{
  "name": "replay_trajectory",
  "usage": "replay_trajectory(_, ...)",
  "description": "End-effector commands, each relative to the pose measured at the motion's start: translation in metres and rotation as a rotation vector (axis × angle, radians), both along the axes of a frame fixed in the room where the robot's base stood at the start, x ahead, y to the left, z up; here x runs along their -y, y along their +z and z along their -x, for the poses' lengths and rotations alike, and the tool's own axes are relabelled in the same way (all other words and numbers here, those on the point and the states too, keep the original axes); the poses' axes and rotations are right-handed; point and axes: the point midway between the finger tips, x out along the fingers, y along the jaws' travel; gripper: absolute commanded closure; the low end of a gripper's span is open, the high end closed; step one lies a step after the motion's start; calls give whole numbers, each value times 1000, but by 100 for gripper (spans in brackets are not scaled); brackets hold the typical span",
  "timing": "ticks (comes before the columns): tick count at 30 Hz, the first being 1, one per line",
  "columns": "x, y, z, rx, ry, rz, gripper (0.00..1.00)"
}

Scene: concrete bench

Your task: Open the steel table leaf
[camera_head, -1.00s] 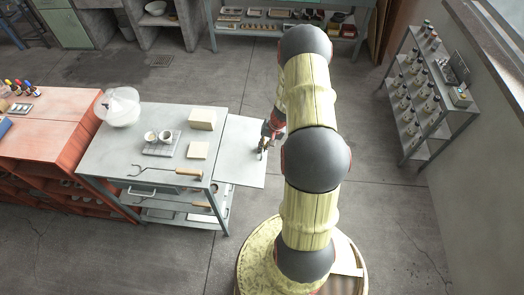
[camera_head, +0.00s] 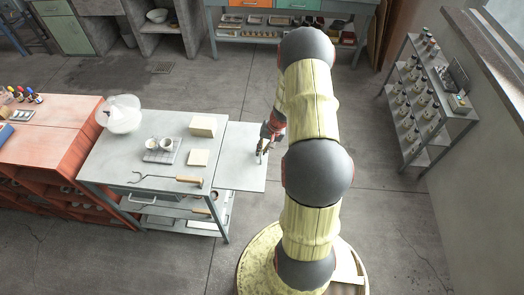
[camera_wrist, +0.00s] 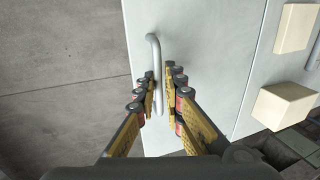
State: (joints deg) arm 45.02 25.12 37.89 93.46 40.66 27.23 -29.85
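The steel table (camera_head: 110,165) stands left of my arm. Its grey leaf (camera_head: 238,172) sticks out from its right side and looks close to level. In the wrist view the leaf (camera_wrist: 205,50) is a pale plate with a bent grey bar handle (camera_wrist: 153,50) near its left edge. My gripper (camera_wrist: 159,74) has one finger on each side of the handle, with a visible gap to the right finger. Its fingers look open around the bar; light contact cannot be told. In the head view my gripper (camera_head: 263,147) is over the leaf's outer part.
On the table are a pale block (camera_head: 203,125), a flat square piece (camera_head: 198,158), cups on a tray (camera_head: 162,156), a wooden-handled tool (camera_head: 188,180) and a clear round vessel (camera_head: 121,114). A red cabinet (camera_head: 45,150) adjoins at left. A bottle rack (camera_head: 428,100) stands right. Floor between is clear.

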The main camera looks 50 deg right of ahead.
Motion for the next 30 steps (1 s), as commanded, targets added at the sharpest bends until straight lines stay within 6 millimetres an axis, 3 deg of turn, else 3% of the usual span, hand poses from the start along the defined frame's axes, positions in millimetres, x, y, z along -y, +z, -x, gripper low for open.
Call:
replay_trajectory(16,2,6,1,1,0,2,89)
replay_trajectory(30,18,88,21,2,-1,5,89)
